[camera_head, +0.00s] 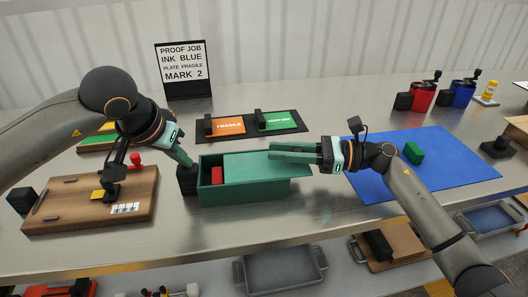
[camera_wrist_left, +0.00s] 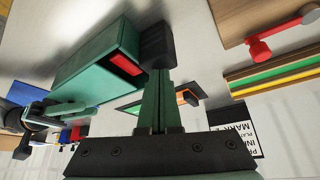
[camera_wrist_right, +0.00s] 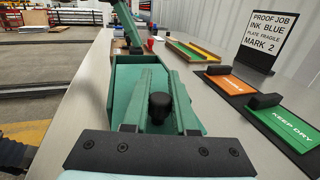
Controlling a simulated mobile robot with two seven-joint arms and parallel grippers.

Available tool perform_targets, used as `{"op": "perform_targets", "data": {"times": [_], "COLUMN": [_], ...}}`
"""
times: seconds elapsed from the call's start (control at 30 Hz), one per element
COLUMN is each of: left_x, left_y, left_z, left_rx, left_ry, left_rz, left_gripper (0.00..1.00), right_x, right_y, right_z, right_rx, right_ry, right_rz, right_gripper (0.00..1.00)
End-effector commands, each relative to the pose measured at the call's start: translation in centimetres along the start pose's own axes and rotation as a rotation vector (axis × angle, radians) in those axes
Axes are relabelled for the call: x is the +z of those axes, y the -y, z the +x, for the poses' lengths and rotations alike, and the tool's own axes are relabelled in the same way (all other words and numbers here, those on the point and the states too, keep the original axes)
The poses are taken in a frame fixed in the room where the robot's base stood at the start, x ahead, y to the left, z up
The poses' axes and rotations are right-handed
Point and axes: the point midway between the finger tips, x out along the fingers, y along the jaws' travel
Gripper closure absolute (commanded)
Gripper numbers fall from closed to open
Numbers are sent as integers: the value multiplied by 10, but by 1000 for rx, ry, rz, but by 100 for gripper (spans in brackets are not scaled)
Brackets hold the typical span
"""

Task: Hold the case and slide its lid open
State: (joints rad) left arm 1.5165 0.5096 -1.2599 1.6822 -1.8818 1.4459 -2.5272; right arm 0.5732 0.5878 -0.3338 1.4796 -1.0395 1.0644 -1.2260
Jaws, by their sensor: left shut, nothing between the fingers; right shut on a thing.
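The green case (camera_head: 245,191) stands on the table in the middle of the head view. Its lid (camera_head: 252,164) is slid to the right and overhangs the right end; the left part of the case is open. A red block (camera_head: 216,175) shows inside the opening, also in the left wrist view (camera_wrist_left: 125,62). My right gripper (camera_head: 272,152) is shut on the lid, at a black knob (camera_wrist_right: 160,105) in the right wrist view. My left gripper (camera_head: 191,164) is shut and empty at the black block (camera_head: 187,180) on the case's left end; contact is unclear.
A wooden board (camera_head: 95,200) lies at left. Orange and green plates (camera_head: 250,124) on a black base lie behind the case. A blue mat (camera_head: 420,165) with a green block (camera_head: 413,153) lies at right, under my right arm. A sign (camera_head: 184,70) stands at the back.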

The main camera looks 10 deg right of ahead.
Motion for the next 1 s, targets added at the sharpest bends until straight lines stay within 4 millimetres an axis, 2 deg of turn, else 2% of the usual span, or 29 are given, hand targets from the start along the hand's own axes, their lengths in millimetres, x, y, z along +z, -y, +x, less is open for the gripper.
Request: {"op": "perform_targets", "data": {"times": [0.03,0.2,0.43,0.63,0.97,1.0], "left_x": [6,7,7,7,7,7], "left_y": [0,0,0,0,0,0], "left_z": [6,6,6,6,6,6], "left_rx": [0,0,0,0,0,0], "left_ry": [21,21,22,22,22,22], "left_rz": [0,0,1,1,1,1], "left_gripper": [100,100,100,100,100,100], "right_x": [-2,-2,-2,-1,-1,-1], "right_y": [6,16,27,30,30,30], "right_z": [-15,-56,-96,-110,-112,-112], "right_rx": [-8,-9,-8,-7,-6,-6], "right_ry": [-6,-6,-4,-2,-1,-1], "right_rz": [1,2,0,-1,-1,-1], "right_gripper": [100,100,100,100,100,73]}}
